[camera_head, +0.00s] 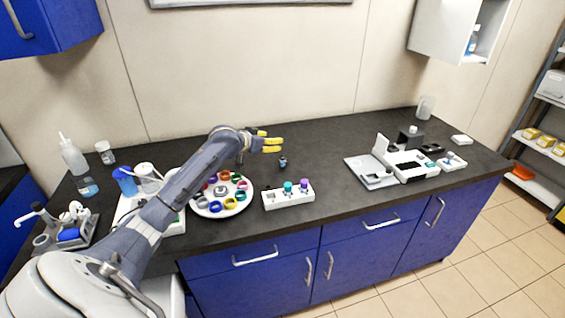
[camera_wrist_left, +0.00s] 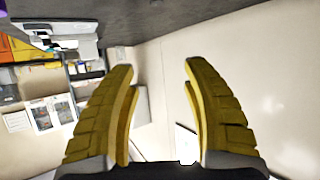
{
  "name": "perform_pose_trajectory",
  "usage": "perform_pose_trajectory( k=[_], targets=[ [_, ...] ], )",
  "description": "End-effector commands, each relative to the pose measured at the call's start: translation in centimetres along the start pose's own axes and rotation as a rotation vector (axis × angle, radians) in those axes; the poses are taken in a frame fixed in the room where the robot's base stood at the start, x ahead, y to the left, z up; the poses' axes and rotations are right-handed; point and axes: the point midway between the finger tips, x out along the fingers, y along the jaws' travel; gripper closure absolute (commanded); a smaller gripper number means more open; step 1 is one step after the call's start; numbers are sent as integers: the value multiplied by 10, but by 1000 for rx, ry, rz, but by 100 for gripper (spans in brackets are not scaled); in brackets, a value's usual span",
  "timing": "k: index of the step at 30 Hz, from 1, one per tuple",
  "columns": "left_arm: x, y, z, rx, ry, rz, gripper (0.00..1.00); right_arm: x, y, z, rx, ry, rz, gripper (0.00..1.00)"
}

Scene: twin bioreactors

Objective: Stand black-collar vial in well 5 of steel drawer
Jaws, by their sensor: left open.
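A small dark vial (camera_head: 283,162) with a bluish part stands alone on the black counter; it looks like the black-collar vial, but its collar is too small to be sure. My left gripper (camera_head: 275,142) has yellow fingers and is open and empty, just above and behind the vial in the picture, apart from it. In the left wrist view its fingers (camera_wrist_left: 158,70) are spread with nothing between them, and the vial does not show. I cannot make out a steel drawer or numbered wells; a pale grey flat tray (camera_head: 372,178) is part of the equipment at right. My right gripper is not in view.
A white rack (camera_head: 288,198) with teal and purple caps stands in front of the vial. A round white carousel (camera_head: 222,208) of coloured rings lies left, under my left arm. White instruments (camera_head: 410,164) stand at right. The counter (camera_head: 330,150) between is clear.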

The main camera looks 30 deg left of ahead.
Motion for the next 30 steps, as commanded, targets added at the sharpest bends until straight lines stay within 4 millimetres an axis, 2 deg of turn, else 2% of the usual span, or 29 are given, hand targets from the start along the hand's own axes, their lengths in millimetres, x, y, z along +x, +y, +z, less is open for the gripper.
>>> perform_pose_trajectory(
  k=[1,3,6,9,12,15,17,20,27,30],
  targets=[
    [1,1,-26,-1,32,2,52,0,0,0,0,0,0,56],
    [4,2,-59,-11,66,9,52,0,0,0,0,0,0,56],
    [10,3,-94,-22,66,21,52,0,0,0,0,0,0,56],
    [16,3,-119,-27,28,35,52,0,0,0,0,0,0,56],
    [22,2,-137,-24,-44,51,52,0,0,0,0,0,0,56],
    [25,2,-146,-11,-146,72,52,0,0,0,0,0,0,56],
    [25,2,-146,3,-223,87,52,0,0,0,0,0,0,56],
    [22,0,-135,33,-354,114,52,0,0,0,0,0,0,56],
    [12,-9,-72,110,-630,165,52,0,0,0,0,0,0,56],
    [5,-13,-58,136,-691,176,52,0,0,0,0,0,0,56]
  ],
)
